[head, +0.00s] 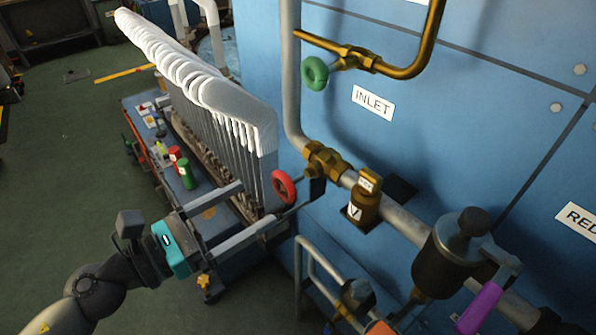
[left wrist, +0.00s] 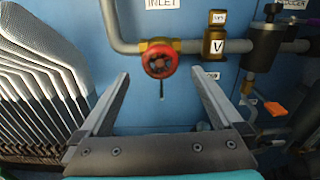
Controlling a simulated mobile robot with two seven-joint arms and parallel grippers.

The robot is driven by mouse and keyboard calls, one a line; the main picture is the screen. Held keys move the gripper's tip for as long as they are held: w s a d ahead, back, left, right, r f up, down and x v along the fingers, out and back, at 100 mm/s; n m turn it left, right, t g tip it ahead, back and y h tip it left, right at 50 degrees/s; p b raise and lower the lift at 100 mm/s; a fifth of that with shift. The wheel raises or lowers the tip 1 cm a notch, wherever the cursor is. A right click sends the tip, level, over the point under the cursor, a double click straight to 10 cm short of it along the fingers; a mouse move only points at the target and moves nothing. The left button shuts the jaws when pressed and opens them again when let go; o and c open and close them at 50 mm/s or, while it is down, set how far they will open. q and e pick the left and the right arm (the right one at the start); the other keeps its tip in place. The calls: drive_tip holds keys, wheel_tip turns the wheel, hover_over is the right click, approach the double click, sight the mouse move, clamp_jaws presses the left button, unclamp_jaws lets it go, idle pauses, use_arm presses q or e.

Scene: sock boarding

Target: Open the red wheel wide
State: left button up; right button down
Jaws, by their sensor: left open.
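The red wheel (head: 284,187) sits on a brass valve (head: 325,162) in the grey pipe along the blue wall. In the left wrist view the red wheel (left wrist: 160,61) faces me, near the middle of the picture. My left gripper (head: 262,203) is open and empty, its two long grey fingers pointing toward the wheel. In the left wrist view the left gripper (left wrist: 160,73) has one fingertip on each side of the wheel, with space beside both. How far the tips are from the wheel in depth is hard to tell. My right gripper is not in view.
A rack of white socks on boards (head: 225,110) stands left of the wheel on a blue cart (head: 135,107). A green wheel (head: 315,72) is above. A brass fitting marked V (head: 365,200), a dark valve body (head: 450,255) and a purple lever (head: 480,307) are to the right.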

sight(280, 187)
use_arm(q)
drive_tip(key=p+x, duration=0.2)
drive_tip(key=x, duration=0.7)
drive_tip(key=shift+w+d+r+p, duration=0.1)
drive_tip(key=shift+w+d+p, duration=0.2)
drive_tip(key=shift+p, duration=0.1)
drive_tip(key=shift+w+d, duration=0.2)
drive_tip(key=shift+d, duration=0.15)
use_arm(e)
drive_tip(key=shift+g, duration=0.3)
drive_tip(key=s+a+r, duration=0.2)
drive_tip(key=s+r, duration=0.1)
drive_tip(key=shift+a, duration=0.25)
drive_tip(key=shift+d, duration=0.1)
use_arm(q)
drive_tip(key=shift+c, duration=0.6)
drive_tip(key=c, duration=1.2)
drive_tip(key=shift+o, duration=0.2)
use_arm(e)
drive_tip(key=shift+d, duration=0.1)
